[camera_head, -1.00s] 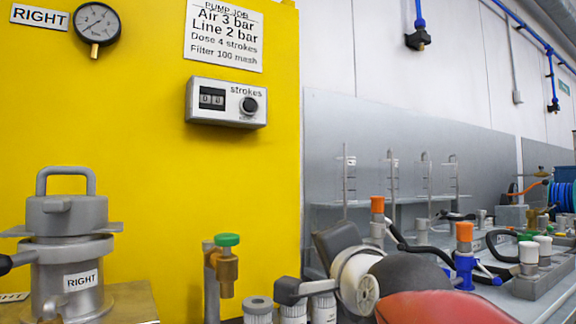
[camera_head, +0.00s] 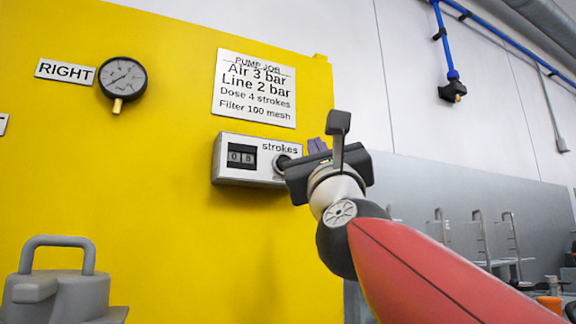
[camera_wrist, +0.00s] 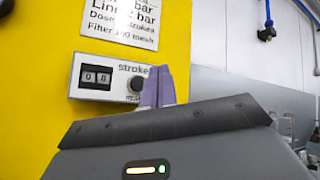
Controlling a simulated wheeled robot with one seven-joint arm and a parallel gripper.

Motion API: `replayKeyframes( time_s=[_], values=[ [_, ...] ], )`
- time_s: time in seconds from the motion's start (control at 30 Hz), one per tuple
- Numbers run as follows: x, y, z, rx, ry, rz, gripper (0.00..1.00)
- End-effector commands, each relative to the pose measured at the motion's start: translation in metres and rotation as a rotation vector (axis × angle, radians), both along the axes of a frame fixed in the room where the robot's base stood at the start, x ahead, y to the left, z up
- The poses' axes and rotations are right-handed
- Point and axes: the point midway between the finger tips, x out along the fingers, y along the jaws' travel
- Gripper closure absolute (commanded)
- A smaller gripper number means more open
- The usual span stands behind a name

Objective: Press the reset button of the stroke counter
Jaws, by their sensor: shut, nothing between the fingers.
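The stroke counter (camera_head: 232,178) is a light grey box on the yellow panel, marked "strokes". Its small display (camera_head: 242,156) shows two digits that look like 08. The round dark reset button (camera_head: 281,162) is at its right end, partly covered by my gripper in the head view. In the wrist view the button (camera_wrist: 136,84) shows just left of the purple-grey fingers. My gripper (camera_wrist: 160,80) is shut and empty, its fingertips close to the button's right side. I cannot tell whether they touch the counter.
A white job sign (camera_head: 254,88) hangs above the counter. A pressure gauge (camera_head: 122,78) and a RIGHT label (camera_head: 65,71) are to the left. A grey lidded vessel (camera_head: 60,285) stands at lower left. The yellow panel (camera_head: 190,240) below the counter is clear.

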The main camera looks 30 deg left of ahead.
Motion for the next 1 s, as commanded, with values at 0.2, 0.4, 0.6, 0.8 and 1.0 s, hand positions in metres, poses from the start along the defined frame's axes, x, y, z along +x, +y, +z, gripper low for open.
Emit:
replayKeyframes(
  time_s=[0.2,0.4,0.6,0.8,1.0],
  values=[
    [0.009,0.010,0.002,-0.003,0.003,0.001,1.00],
    [0.026,0.032,0.005,-0.005,0.004,0.002,1.00],
    [0.042,0.053,0.002,-0.004,0.002,0.002,1.00],
    [0.052,0.066,0.001,-0.002,0.000,0.000,1.00],
    [0.055,0.069,0.000,-0.004,-0.001,-0.002,1.00]
  ],
)
